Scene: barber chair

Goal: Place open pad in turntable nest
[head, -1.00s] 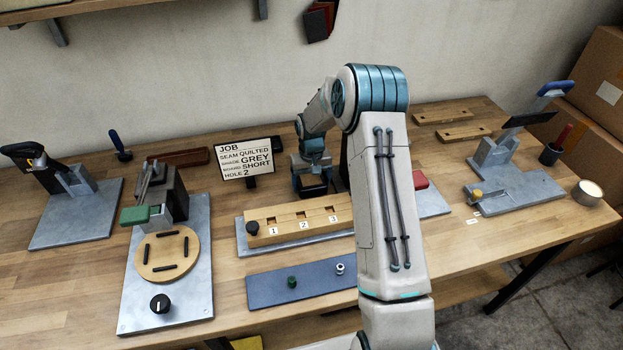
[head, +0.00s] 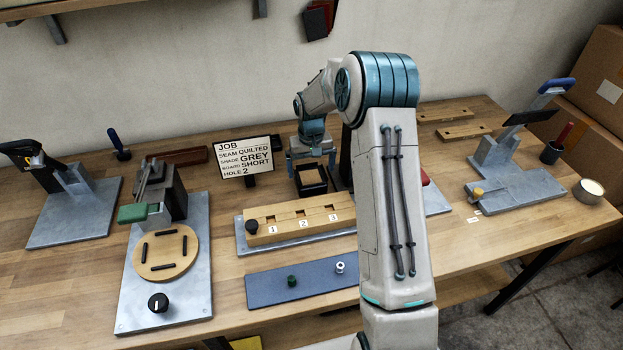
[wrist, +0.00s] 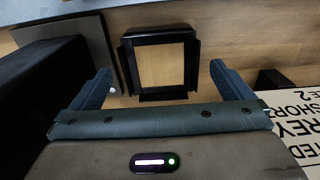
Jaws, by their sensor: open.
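The turntable nest is a round wooden disc (head: 166,252) with several short black bars set in a square, on a grey plate at left; its middle is bare. A black square frame with a tan, wood-coloured middle (head: 311,179) sits on the bench right of the job sign. It also shows in the wrist view (wrist: 163,66). I cannot tell whether this is the open pad or an empty holder; no other pad is clear. My gripper (head: 312,160) is open above the frame, its two blue fingers apart in the wrist view (wrist: 162,88), with nothing visible between them.
The job sign (head: 247,160) stands just left of my gripper. A wooden block with numbered slots (head: 298,217) and a blue mat (head: 300,281) lie in front. A green-ended clamp tool (head: 145,212) overhangs the disc's back edge. Dark upright parts stand right of my gripper.

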